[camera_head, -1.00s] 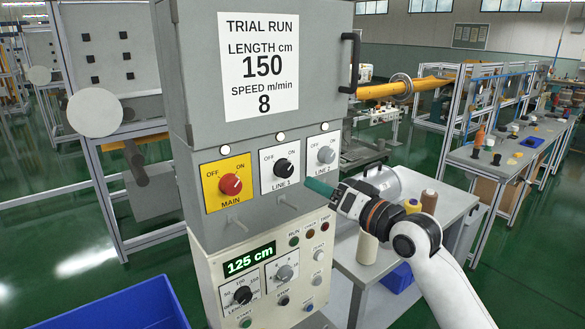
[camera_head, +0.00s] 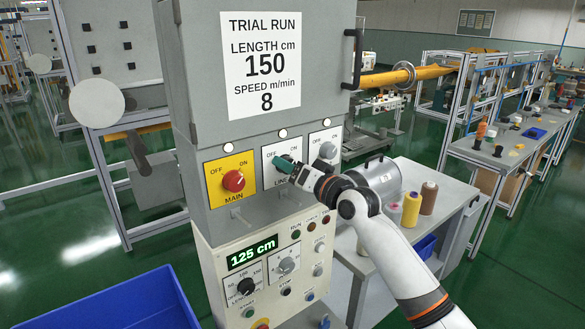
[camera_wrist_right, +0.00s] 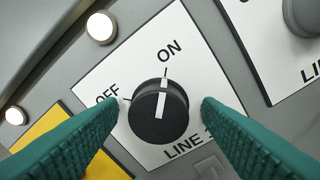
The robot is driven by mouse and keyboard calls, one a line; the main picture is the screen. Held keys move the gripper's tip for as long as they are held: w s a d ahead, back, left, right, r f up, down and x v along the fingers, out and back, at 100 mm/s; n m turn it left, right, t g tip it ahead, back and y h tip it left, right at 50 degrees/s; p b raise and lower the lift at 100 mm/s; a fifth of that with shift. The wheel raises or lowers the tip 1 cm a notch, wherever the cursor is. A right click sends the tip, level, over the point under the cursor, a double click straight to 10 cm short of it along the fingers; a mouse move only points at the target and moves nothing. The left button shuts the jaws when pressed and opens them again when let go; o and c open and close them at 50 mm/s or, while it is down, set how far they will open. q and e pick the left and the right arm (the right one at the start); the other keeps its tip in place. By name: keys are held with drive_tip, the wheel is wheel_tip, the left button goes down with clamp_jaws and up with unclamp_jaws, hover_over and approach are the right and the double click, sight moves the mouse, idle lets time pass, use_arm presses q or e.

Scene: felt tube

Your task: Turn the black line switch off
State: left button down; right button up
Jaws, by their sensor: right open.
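The black line switch (camera_wrist_right: 158,112) is a round black knob on a white LINE 1 plate (camera_wrist_right: 110,75). In the wrist view its white pointer mark points up toward ON, away from OFF. My right gripper (camera_wrist_right: 160,108) is open, with one teal finger on each side of the knob and a small gap showing on both sides. In the head view the right gripper (camera_head: 284,163) is at the LINE 1 plate and hides most of the knob. My left gripper is not in view.
The red MAIN switch (camera_head: 233,181) on a yellow plate is to the left. The grey LINE 2 switch (camera_head: 328,150) is close on the right, beside my wrist. Lit white lamps sit above the switches. A lower panel shows 125 cm (camera_head: 252,252).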

drive_tip(key=c, duration=1)
